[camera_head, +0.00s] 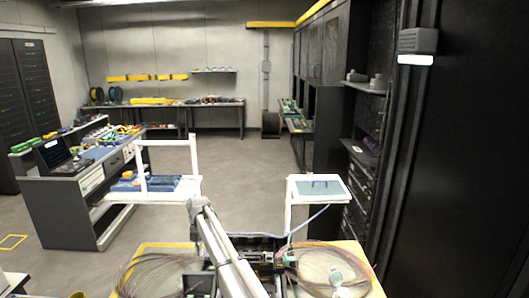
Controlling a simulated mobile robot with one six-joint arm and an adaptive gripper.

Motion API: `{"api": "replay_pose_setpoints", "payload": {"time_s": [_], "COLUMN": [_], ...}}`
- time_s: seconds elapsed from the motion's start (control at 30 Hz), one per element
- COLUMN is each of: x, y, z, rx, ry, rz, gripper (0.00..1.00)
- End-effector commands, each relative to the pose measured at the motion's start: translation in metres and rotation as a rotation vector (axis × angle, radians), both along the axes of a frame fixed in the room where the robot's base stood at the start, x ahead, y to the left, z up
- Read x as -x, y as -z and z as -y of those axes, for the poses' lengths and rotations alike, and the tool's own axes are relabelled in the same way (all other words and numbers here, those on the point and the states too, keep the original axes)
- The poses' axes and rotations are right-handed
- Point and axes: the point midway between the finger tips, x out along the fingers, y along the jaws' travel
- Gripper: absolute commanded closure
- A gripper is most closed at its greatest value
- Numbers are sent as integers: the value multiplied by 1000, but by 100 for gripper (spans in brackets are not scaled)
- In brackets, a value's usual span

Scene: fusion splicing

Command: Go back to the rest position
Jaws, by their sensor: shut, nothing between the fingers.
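My grey arm rises from the bottom middle of the head view, with its bend above the near work table (155,246). I cannot make out my gripper or its fingers in this view. A small dark device (262,262) sits on the near table just right of my arm, partly hidden by it. Coiled fibre cables lie on both sides, a left coil (155,275) and a right coil (325,268). A blue cable (308,222) runs up from the device area toward a white stand.
A white stand with a tray (320,188) is at right, beside dark racks (450,150). A back bench (180,103) lines the far wall. Grey floor (250,165) between is clear.

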Motion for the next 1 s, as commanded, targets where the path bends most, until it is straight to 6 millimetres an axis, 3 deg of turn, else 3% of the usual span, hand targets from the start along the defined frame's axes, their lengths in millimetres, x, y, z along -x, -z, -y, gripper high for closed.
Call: {"api": "replay_pose_setpoints", "payload": {"time_s": [0.37, 0.67, 1.0], "x": [20, 51, 99], "y": [1, 2, 3], "z": [64, 144, 235], "rx": [46, 101, 152], "ry": [319, 768, 1336], "rz": [16, 33, 47], "gripper": [100, 100, 100]}}
